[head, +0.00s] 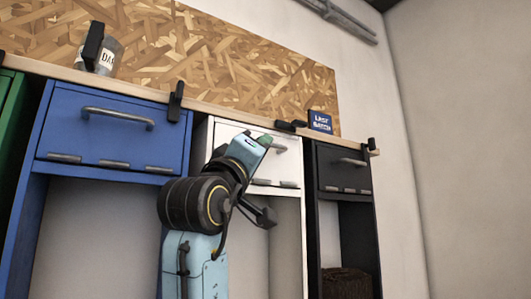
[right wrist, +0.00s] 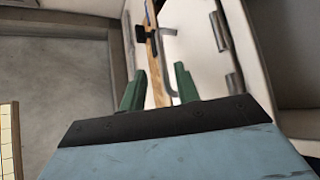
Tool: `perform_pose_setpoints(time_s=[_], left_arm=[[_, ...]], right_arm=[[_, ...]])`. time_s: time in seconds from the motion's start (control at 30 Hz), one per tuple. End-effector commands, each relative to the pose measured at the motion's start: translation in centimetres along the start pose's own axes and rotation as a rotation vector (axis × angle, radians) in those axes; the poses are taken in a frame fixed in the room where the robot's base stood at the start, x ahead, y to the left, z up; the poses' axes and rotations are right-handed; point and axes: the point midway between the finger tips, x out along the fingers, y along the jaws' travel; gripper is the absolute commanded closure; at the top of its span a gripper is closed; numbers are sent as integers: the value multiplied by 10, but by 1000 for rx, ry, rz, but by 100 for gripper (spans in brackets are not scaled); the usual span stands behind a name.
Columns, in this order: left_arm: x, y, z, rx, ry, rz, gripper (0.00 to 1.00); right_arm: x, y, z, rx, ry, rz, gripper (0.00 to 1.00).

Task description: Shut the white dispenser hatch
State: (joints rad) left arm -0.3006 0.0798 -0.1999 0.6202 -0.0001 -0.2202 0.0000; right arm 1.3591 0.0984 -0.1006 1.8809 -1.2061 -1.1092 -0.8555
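The white dispenser hatch (head: 290,166) is in the middle of the row in the head view, partly behind my right arm. It looks upright in its frame; I cannot tell whether a small gap is left. Its grey handle shows in the right wrist view (right wrist: 172,78), with hinges (right wrist: 234,84) along one edge of the panel. My right gripper (head: 265,141) is in front of the hatch near its handle. In the right wrist view its green fingers (right wrist: 158,88) are apart, with the handle's end just beyond the gap and nothing gripped. My left gripper is not in view.
A blue hatch (head: 115,127) is at left and a black hatch (head: 343,170) at right, both looking shut. A wooden ledge (head: 215,107) runs above. A black catch (head: 290,126) lies sideways above the white hatch; another (head: 175,102) stands upright by the blue one.

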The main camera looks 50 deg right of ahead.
Motion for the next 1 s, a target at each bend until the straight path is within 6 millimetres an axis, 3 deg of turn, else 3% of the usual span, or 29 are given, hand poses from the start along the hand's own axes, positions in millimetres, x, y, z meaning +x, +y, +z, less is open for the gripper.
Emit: perform_pose_setpoints(time_s=[0.03, 0.2, 0.4, 0.6, 1.0], left_arm=[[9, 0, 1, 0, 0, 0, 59], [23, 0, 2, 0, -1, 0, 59], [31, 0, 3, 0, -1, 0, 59], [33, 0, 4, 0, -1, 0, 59], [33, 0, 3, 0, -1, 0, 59]], right_arm=[[-16, -3, 2, 3, 4, -2, 68], [-54, -2, 2, 2, 3, -1, 68], [-82, -1, 1, 1, 1, 0, 68], [-91, 1, 0, 1, 1, 1, 68], [-91, 1, 0, 0, 1, 2, 68]])
